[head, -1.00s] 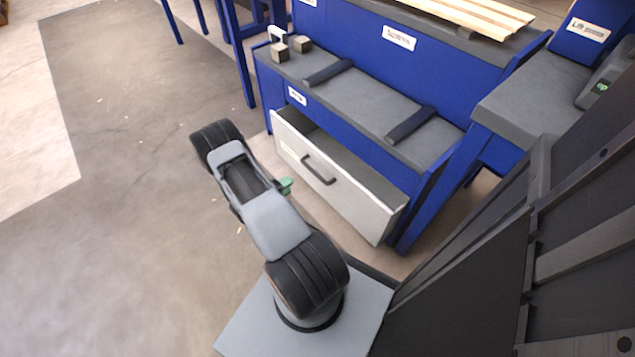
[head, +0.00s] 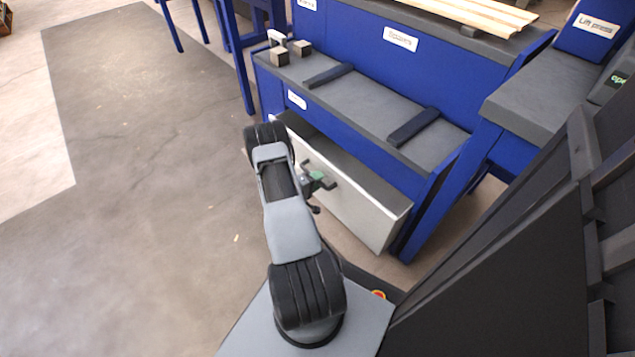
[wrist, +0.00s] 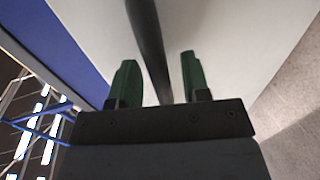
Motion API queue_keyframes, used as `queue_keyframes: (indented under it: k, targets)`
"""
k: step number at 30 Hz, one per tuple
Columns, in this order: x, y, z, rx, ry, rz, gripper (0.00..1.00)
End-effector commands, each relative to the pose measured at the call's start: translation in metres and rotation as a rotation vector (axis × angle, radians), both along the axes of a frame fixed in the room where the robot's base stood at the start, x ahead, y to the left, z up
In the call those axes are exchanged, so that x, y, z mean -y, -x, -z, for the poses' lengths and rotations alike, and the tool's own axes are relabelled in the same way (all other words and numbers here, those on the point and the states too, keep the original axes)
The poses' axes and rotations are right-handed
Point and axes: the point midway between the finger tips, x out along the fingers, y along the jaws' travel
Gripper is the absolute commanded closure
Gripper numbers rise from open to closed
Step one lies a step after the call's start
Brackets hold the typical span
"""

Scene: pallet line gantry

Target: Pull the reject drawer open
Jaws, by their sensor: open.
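The reject drawer (head: 368,215) has a pale front and stands partly open under the blue bench; its grey inside shows behind the front. Its dark bar handle (head: 309,169) is partly hidden by my gripper (head: 318,180) in the head view. In the wrist view, my gripper (wrist: 157,78) is open, with one green finger on each side of the dark handle (wrist: 149,45). Gaps show between the bar and both fingers. The pale drawer front (wrist: 225,35) fills much of the wrist view behind them.
The bench top (head: 375,105) above the drawer holds two dark bars and small blocks (head: 280,56) at its left end. A blue bench leg (head: 425,215) stands right of the drawer. Open concrete floor (head: 150,200) lies to the left.

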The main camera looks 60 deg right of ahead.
Motion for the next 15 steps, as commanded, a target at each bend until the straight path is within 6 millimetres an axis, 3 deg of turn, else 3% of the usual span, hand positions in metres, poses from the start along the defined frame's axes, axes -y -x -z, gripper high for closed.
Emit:
queue_keyframes:
  k: [12,15]
  targets:
    - [0.0049,0.0015,0.0008,0.000,0.000,-0.001,0.57]
    - [0.0048,0.0015,0.0007,0.000,0.000,-0.001,0.67]
